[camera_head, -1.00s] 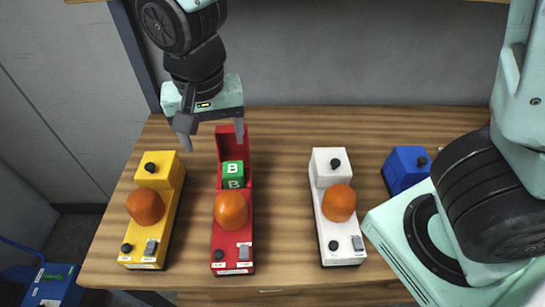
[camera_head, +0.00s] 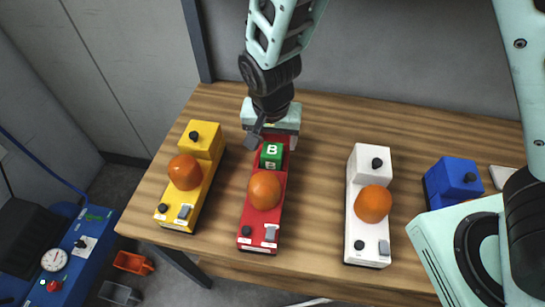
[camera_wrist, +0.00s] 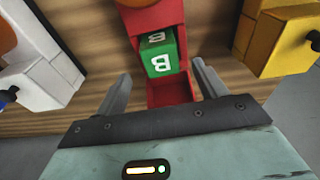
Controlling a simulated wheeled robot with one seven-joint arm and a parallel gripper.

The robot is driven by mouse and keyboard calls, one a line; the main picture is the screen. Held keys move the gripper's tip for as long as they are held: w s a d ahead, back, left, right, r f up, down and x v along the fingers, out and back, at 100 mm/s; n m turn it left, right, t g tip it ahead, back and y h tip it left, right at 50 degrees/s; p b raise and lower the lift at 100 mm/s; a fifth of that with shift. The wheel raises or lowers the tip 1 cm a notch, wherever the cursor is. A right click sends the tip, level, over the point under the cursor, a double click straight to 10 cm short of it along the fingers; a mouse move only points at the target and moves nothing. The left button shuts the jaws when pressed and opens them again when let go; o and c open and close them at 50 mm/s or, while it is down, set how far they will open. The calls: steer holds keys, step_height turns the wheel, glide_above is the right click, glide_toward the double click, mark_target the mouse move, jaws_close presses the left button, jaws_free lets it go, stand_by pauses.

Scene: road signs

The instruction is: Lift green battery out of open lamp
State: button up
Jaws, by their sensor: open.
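The green battery (camera_head: 271,156), a block marked with a white B, sits in the open rear compartment of the red lamp (camera_head: 257,221). It also shows in the wrist view (camera_wrist: 159,60), with the red lamp (camera_wrist: 148,20) around it. My gripper (camera_head: 273,139) is open and empty at the back end of the red lamp. In the wrist view my gripper (camera_wrist: 161,70) has one finger on each side of the compartment, with the battery between their lines. I see no finger clearly touching the battery. The lamp's raised lid is mostly hidden in the head view.
A closed yellow lamp (camera_head: 205,140) stands close on the left. A white lamp (camera_head: 360,235) stands to the right, with clear wooden table (camera_head: 322,180) between. A blue lamp (camera_head: 452,180) is farther right. A blue bench (camera_head: 75,265) with a gauge is at lower left.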

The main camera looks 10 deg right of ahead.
mark_target(272, 149)
steer(key=shift+w+f+p, duration=0.2)
steer(key=shift+f+p, duration=0.2)
steer(key=shift+f, duration=0.9)
steer(key=shift+w+f+p, duration=0.2)
steer(key=shift+f+p, duration=0.2)
steer(key=shift+f, duration=0.9)
steer(key=c, duration=1.4)
steer(key=shift+r, duration=0.1)
step_height(272, 149, up, 10)
steer(key=p, duration=0.8)
steer(key=shift+p, duration=0.4)
